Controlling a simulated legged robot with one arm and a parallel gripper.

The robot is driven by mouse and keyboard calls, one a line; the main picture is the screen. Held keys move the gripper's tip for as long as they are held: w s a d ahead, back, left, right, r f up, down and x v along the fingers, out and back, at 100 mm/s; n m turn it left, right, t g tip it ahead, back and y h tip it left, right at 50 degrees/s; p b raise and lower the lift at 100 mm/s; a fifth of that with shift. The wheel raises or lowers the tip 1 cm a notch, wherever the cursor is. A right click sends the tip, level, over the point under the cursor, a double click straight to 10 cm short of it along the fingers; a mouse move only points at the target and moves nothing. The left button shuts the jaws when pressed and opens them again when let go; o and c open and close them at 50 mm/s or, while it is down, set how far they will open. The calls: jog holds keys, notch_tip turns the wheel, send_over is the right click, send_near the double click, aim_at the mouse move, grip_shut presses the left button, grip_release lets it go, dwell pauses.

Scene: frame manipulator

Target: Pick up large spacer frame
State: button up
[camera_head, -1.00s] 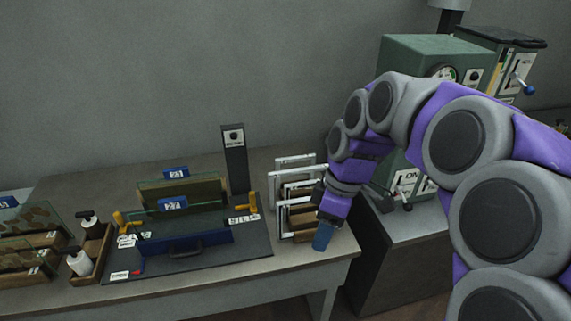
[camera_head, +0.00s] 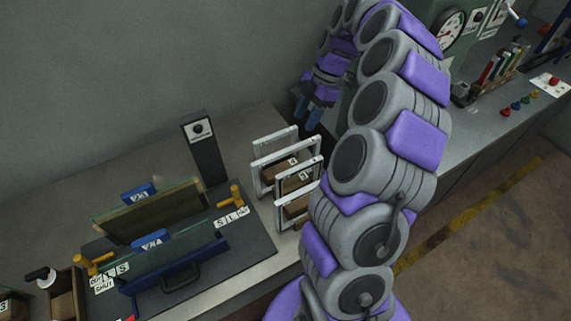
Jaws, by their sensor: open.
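Several white and grey rectangular spacer frames stand upright in a wooden rack (camera_head: 285,211) at the right end of the table. The frame at the left of the group (camera_head: 257,168) looks among the larger ones, but I cannot tell for sure which is the large one. My gripper (camera_head: 307,118) points down just beyond the far right corner of the frames, with its blue fingers parted. It holds nothing that I can see and seems apart from the frames. My own arm hides the area to the right of the rack.
Left of the frames is a dark fixture (camera_head: 170,245) with glass panes, yellow clamps (camera_head: 230,197) and a blue handle bar. A dark upright post (camera_head: 205,150) stands behind it. A green machine with a gauge (camera_head: 449,30) is at the back right.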

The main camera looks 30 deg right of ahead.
aim_at(291, 148)
jog(key=x, duration=0.4)
jog(key=a+b+x, duration=0.1)
jog(key=x, duration=0.4)
jog(key=shift+w, duration=0.1)
jog(key=shift+d+f+b, duration=0.15)
jog(key=shift+f+b, duration=0.25)
jog(key=shift+f, duration=0.15)
jog(key=x, duration=0.2)
jog(key=b+x, duration=0.1)
jog(key=shift+d+f, duration=0.15)
jog(key=shift+f, duration=0.25)
jog(key=shift+w+a+f, duration=0.1)
jog(key=shift+a+f, duration=0.1)
jog(key=shift+f, duration=0.1)
jog(key=shift+a, duration=0.2)
jog(key=shift+d+f, duration=0.1)
jog(key=shift+d, duration=0.1)
jog(key=shift+a+f+b, duration=0.1)
jog(key=shift+f+b, duration=0.05)
jog(key=shift+b, duration=0.2)
jog(key=shift+c, duration=0.5)
